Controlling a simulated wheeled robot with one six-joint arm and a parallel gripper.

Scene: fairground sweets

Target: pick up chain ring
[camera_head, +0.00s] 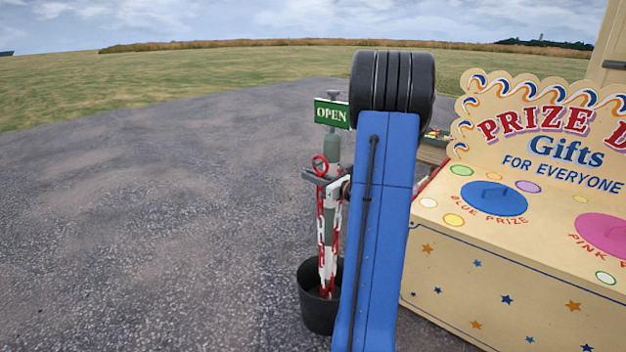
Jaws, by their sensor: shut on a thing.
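The chain ring (320,166) is a small red ring just left of my blue arm, upright at the top of a red and white chain (321,222). My gripper (318,174) is dark grey and is shut on the ring, with the upper part of the ring showing above the jaws. The chain hangs down from there into a black bucket (319,312) on the ground. My arm hides part of the bucket's right side.
A green OPEN sign (331,113) is close above the gripper. A cream prize stall (480,285) with a blue lid (494,198) and a pink lid (606,233) stands at right. The grey paved ground (140,230) at left is clear.

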